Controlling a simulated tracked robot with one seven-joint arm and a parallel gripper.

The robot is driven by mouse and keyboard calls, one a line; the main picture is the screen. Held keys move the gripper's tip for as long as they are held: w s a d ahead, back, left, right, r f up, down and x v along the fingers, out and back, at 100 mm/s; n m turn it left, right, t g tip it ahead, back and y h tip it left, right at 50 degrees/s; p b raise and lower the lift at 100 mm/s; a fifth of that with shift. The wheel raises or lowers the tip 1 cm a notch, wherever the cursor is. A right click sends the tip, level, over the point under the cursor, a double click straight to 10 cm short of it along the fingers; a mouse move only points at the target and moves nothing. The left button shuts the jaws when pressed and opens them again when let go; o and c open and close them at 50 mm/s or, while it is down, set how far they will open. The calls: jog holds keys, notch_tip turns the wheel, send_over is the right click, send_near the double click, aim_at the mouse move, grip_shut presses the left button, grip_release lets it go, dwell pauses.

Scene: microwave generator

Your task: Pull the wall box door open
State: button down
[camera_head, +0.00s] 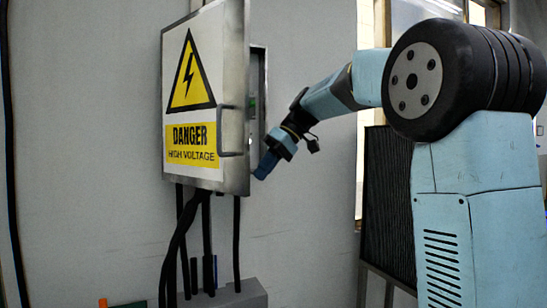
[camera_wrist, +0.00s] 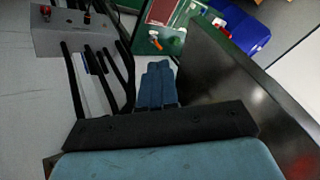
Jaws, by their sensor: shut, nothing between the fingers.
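The wall box door (camera_head: 192,95) is a metal panel with a yellow danger sign, on the left in the head view. It stands partly open, with a gap at its right edge showing the box's inside (camera_head: 256,95). The door's bar handle (camera_head: 234,130) is on its right side. My gripper (camera_head: 261,172) is at the lower right edge of the door, by the gap; contact cannot be told. In the wrist view my gripper (camera_wrist: 160,66) shows its blue fingers together, with nothing between them. A dark slanted panel (camera_wrist: 235,85), seemingly the door, lies right of them.
Black cables (camera_head: 208,235) run down below the box to a grey unit (camera_head: 235,297); the cables (camera_wrist: 95,78) and grey unit (camera_wrist: 75,38) also show in the wrist view. A dark ribbed panel (camera_head: 388,200) stands right. Bare wall (camera_head: 310,230) lies between.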

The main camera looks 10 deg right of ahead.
jog(key=s+a, duration=0.1)
jog(key=s+a+f, duration=0.1)
jog(key=s+a, duration=0.1)
jog(key=shift+a, duration=0.3)
dwell(0.3)
